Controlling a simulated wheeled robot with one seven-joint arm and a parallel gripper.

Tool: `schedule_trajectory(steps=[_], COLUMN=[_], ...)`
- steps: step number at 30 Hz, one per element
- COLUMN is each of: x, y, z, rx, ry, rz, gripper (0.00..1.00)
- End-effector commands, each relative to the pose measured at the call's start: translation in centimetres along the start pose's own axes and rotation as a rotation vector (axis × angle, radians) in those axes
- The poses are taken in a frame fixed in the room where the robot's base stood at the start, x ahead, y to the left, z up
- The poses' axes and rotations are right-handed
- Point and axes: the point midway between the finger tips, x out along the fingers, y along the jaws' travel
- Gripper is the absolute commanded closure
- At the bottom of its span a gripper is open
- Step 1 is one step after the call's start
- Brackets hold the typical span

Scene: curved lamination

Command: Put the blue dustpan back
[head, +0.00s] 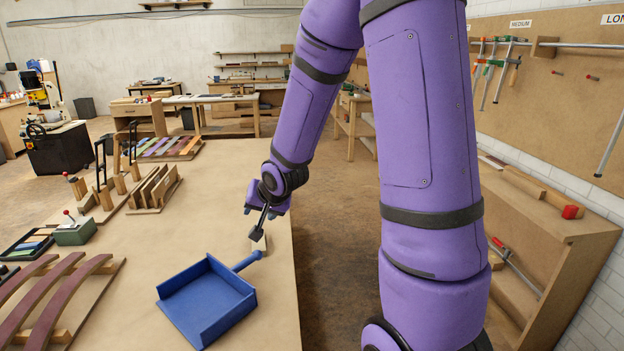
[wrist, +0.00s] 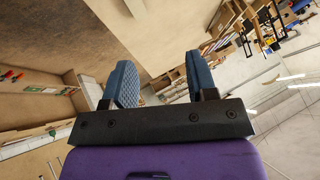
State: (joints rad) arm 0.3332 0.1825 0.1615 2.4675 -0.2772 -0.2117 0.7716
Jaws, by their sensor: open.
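The blue dustpan (head: 207,301) lies on the near part of the wooden table (head: 222,197), close to its right edge. Its handle (head: 247,261) points to the back right. My gripper (head: 258,234) is just above and behind the handle's end, near the table's right edge. In the wrist view my gripper (wrist: 158,85) is open, with its two blue padded fingers apart and nothing between them. The dustpan is not seen in the wrist view. A small light block (head: 259,243) stands by the handle's end, partly hidden by the gripper.
Curved laminated strips (head: 60,300) and a green tool (head: 75,231) lie on the table's left. Wooden forms (head: 154,190) stand farther back. A bench (head: 545,215) and a clamp wall (head: 560,95) are on the right, across open floor.

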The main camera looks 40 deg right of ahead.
Motion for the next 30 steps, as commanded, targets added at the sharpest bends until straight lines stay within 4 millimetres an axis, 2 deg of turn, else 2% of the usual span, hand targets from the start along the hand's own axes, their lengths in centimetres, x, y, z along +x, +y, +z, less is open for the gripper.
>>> schedule_trajectory(steps=[1, 11, 17, 24, 30], x=[-1.9, -12.8, -19.4, -26.9, -31.0], y=[-0.6, -2.2, -2.4, -1.7, -0.7], z=[-0.3, 0.5, 2.5, 6.1, 8.9], rx=[-0.04, -0.267, -0.387, -0.526, -0.617], ry=[0.006, -0.033, -0.083, -0.161, -0.218], rz=[0.015, 0.11, 0.127, 0.101, 0.061], gripper=[0.48, 0.48, 0.48, 0.48, 0.48])
